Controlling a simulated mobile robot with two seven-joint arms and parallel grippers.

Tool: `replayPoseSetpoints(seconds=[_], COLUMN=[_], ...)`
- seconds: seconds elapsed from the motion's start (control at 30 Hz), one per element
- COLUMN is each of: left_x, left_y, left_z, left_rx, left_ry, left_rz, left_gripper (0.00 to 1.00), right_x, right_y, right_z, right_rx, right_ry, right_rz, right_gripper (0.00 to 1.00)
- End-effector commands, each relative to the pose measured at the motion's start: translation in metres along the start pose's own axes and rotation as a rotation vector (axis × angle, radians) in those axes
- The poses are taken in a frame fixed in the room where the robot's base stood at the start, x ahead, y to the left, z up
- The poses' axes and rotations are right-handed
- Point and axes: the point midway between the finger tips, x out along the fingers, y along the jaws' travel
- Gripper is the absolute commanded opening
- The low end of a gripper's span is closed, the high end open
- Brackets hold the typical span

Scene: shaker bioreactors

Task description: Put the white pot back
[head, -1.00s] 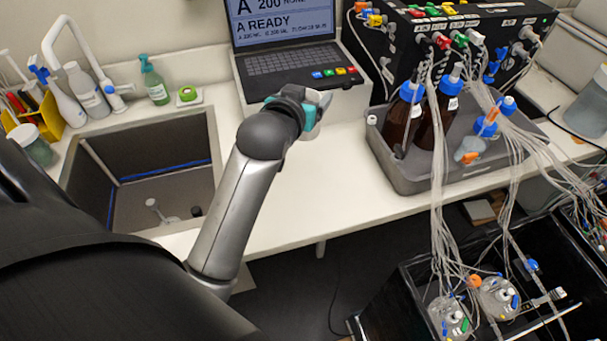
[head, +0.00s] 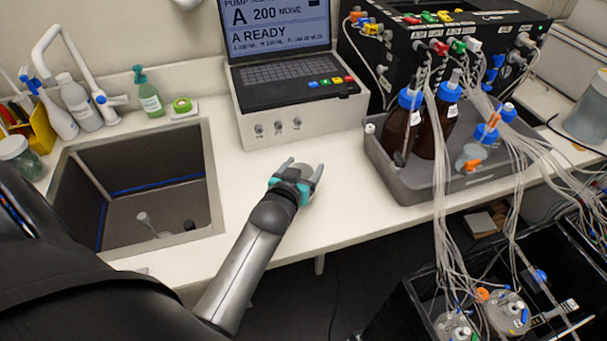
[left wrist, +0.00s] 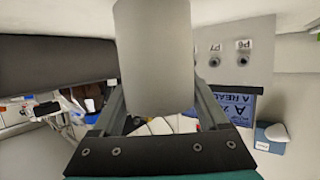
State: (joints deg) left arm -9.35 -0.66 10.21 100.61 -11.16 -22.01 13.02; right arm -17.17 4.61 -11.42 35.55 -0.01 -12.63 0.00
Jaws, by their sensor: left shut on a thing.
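My left gripper (head: 301,172) is shut on the white pot (head: 304,177), over the bare white bench in front of the control box. In the head view the pot is small and partly hidden between the fingers. The left wrist view shows the pot (left wrist: 152,55) large, as a smooth light cylinder between the two fingers. Whether the pot touches the bench is hard to tell. My right gripper is not in view.
A laptop (head: 285,72) sits on the white control box (head: 270,133) behind the gripper. The sink (head: 185,243) is to the left. A grey tray (head: 400,185) with brown bottles (head: 400,128) and tubing is to the right. The bench (head: 345,205) between is clear.

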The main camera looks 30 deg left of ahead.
Motion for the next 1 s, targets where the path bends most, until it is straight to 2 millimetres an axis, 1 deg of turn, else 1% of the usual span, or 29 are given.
replayPoseSetpoints(seconds=[0.03,0.13,0.4,0.53,0.57,0.7,0.77,1.0], left_x=[0.004,0.006,0.007,0.008,0.008,0.008,0.008,0.007], left_y=[0.000,0.000,0.000,0.000,0.000,0.000,0.000,0.000], left_z=[0.009,0.017,0.017,0.021,0.021,0.020,0.020,0.020], left_rx=[-0.001,-0.001,0.000,0.000,0.000,0.000,0.000,0.001], left_ry=[-0.002,0.000,0.002,0.001,0.001,0.001,0.001,0.001], left_rz=[-0.001,0.000,0.000,0.000,0.000,0.000,0.000,0.000], left_gripper=[0.16,0.16,0.16,0.16,0.78,0.94,1.00,1.00], right_x=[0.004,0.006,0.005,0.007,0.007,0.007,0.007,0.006], right_y=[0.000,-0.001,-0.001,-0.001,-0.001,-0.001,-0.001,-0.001], right_z=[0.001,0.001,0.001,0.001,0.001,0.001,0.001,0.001], right_rx=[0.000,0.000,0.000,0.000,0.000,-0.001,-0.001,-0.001], right_ry=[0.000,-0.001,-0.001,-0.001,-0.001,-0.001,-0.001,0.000], right_rz=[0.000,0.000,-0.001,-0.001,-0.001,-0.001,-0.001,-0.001], right_gripper=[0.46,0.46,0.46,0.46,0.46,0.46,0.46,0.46])
